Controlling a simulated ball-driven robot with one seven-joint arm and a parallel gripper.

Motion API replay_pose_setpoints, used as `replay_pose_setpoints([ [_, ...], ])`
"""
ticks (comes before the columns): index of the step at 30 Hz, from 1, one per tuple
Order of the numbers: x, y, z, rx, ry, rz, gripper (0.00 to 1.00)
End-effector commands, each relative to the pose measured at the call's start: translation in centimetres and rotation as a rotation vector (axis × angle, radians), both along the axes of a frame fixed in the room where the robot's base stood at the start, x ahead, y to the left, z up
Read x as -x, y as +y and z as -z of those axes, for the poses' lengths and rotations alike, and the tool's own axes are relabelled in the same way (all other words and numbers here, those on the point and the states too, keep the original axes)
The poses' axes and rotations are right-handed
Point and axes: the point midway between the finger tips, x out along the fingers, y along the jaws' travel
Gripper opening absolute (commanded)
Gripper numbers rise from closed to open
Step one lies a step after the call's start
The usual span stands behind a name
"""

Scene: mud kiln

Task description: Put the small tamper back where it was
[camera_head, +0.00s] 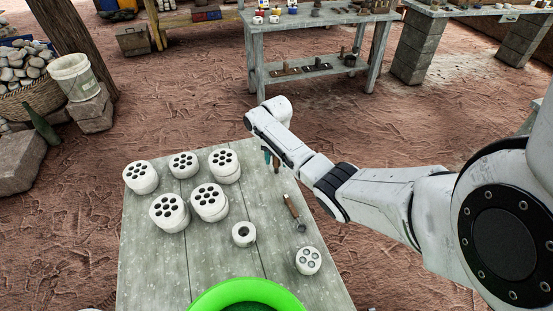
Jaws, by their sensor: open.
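A small tool with a brown wooden handle and a grey metal end (295,212), which looks like the small tamper, lies on the right part of the grey plank table (150,265). My arm reaches across from the right, and its wrist is above the table's far edge. The tool on the table lies apart from the arm.
Several pale round blocks with holes (169,211) stand on the table's left half. A pale ring (243,234), another round block (308,260) and a bright green rimmed bowl (247,290) stand nearer. A workbench (312,70) with a lower shelf stands behind.

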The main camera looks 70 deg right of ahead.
Motion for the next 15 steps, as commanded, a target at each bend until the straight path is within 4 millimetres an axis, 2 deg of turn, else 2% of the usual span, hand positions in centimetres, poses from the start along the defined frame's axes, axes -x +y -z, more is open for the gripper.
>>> replay_pose_setpoints([
  [5, 0.0, 0.0, -0.6, 0.001, -0.001, 0.000, 0.52],
  [7, -0.1, 0.0, -1.4, 0.001, -0.003, 0.000, 0.52],
  [15, -0.1, -0.1, -6.7, 0.003, -0.004, 0.000, 0.52],
])
